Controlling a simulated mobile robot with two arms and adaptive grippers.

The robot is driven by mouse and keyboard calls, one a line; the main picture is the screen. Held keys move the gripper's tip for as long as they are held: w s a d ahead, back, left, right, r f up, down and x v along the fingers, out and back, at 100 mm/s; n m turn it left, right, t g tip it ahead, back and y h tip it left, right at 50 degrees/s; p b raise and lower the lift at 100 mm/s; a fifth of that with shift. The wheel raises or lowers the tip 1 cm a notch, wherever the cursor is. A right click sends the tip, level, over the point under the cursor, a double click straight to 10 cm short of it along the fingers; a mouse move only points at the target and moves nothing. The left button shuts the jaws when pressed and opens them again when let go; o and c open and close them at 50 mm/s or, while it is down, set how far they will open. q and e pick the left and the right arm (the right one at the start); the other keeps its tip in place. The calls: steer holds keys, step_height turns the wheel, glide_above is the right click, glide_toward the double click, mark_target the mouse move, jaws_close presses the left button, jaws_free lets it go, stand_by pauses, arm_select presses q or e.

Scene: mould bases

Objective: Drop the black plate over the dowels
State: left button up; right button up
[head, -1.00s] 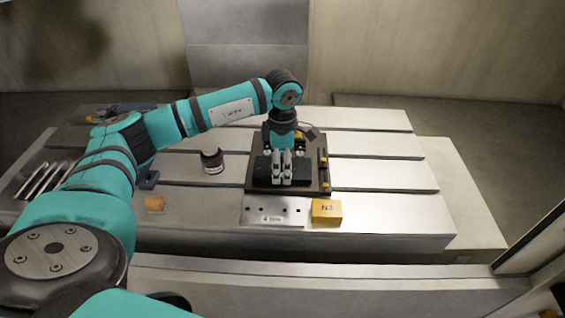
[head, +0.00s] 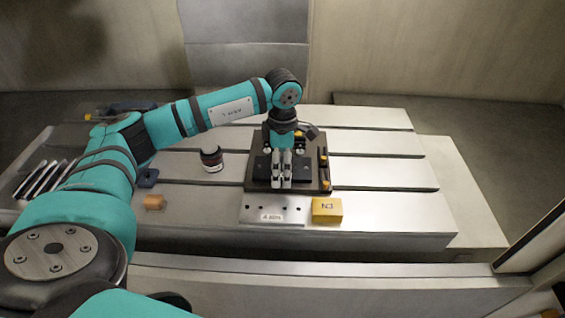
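My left gripper (head: 281,186) points down over the middle of the black plate (head: 260,166), its two fingers close together. It looks shut on the plate's middle; the fingers hide the exact grip. The black plate is level, over or on a larger dark base (head: 291,188), and shows on both sides of the fingers. I cannot tell whether a gap is left under it. Small pale round tops (head: 267,150), perhaps dowels, show at the plate's far side. The dowel holes are too small or hidden to see. My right gripper is not in view.
A silvery plate with holes (head: 285,202) and a yellow block (head: 327,210) lie just in front of the base. Yellow-tipped parts (head: 325,160) line its right side. The slotted table (head: 390,205) is clear at right.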

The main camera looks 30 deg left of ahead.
arm_select(q)
steer(key=shift+f, duration=0.1)
steer(key=shift+r, duration=0.2)
step_height(320, 180, up, 12)
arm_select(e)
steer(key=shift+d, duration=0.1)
